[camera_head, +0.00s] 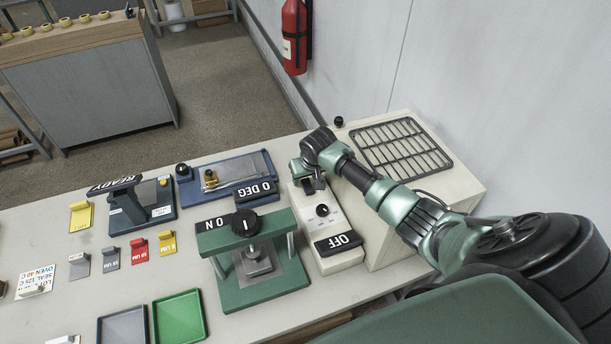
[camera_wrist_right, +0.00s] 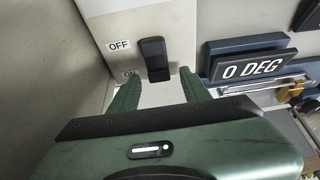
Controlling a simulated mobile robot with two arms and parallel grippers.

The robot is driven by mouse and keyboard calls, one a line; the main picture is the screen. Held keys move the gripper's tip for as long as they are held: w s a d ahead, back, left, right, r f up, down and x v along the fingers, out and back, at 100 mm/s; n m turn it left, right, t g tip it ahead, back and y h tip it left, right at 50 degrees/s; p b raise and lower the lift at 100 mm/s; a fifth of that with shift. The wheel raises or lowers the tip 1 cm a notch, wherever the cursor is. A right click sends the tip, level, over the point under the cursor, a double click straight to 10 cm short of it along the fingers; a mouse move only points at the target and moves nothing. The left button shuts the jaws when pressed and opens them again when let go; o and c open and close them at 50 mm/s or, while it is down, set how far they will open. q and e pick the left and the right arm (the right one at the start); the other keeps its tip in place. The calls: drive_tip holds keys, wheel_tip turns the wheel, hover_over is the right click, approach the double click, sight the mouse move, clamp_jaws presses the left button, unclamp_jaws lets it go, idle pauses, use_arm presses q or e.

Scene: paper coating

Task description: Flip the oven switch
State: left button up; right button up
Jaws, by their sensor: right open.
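The black rocker switch (camera_wrist_right: 154,58) shows in the right wrist view on a pale panel, with an OFF label (camera_wrist_right: 118,45) beside its far end and a partly hidden ON label (camera_wrist_right: 129,73) beside its near end. My right gripper (camera_wrist_right: 159,88) is open, with its green fingers apart and the switch just beyond and between the tips. Contact cannot be told. In the head view my right gripper (camera_head: 312,182) is over the far end of a narrow beige unit (camera_head: 343,262), hiding the switch there. My left gripper is not in view.
A beige box with a black grille (camera_head: 400,148) stands right of the narrow unit, below my forearm. The unit bears a black knob (camera_head: 322,210) and an OFF sign (camera_head: 338,243). A green press (camera_head: 260,292) stands left. A 0 DEG sign (camera_head: 256,190) is close by.

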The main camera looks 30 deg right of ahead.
drive_tip(key=shift+f, duration=0.1)
clamp_jaws()
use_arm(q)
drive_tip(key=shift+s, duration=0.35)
